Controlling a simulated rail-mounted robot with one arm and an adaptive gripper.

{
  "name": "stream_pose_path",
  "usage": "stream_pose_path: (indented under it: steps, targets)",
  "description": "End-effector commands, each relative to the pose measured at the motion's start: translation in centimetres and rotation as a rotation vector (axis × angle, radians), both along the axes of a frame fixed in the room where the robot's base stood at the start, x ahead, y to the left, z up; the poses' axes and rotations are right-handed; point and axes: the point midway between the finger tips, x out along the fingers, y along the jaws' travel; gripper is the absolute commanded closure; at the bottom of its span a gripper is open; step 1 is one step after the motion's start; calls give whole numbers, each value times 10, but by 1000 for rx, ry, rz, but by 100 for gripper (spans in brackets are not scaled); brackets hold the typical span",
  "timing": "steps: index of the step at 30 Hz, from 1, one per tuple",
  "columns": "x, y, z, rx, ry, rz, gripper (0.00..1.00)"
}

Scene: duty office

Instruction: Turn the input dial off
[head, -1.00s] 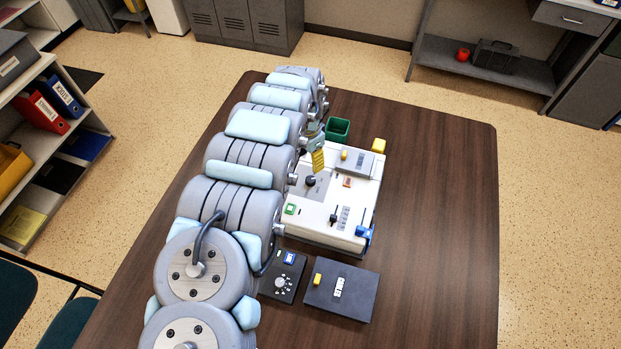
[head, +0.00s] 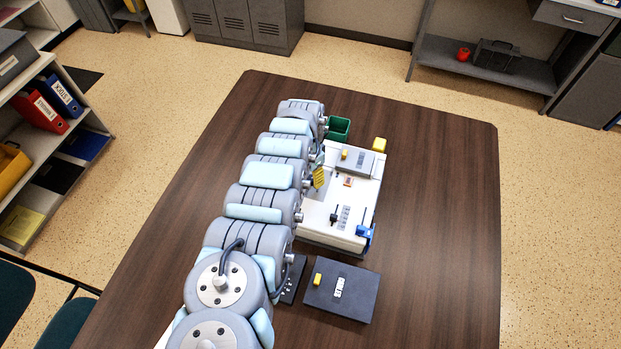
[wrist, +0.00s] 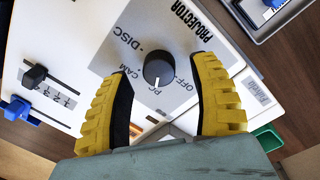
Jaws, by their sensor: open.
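The round black dial (wrist: 158,70) stands on a grey plate marked PROJECTOR, with DISC, CAM, PC and OFF around it. Its pale pointer line faces the PC mark, not OFF. My gripper (wrist: 161,72) is open, with one yellow, black-lined finger on each side of the dial. Gaps show between the fingers and the dial, so they look apart from it. The head view shows my gripper (head: 319,179) over the left part of the white console (head: 318,225). My arm hides the dial there.
A black slider (wrist: 35,75) and a blue part (wrist: 15,108) lie left of the dial in the wrist view. A green bin (head: 339,128) stands behind the console. The table's right side is clear.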

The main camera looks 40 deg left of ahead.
Motion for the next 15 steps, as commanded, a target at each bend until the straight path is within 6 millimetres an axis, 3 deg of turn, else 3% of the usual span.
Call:
stream_pose_path:
  steps: [4, 15]
  targets:
    - [-1, -1, -12, -1, 1, 1, 38]
    - [-1, 0, -15, 1, 0, 1, 38]
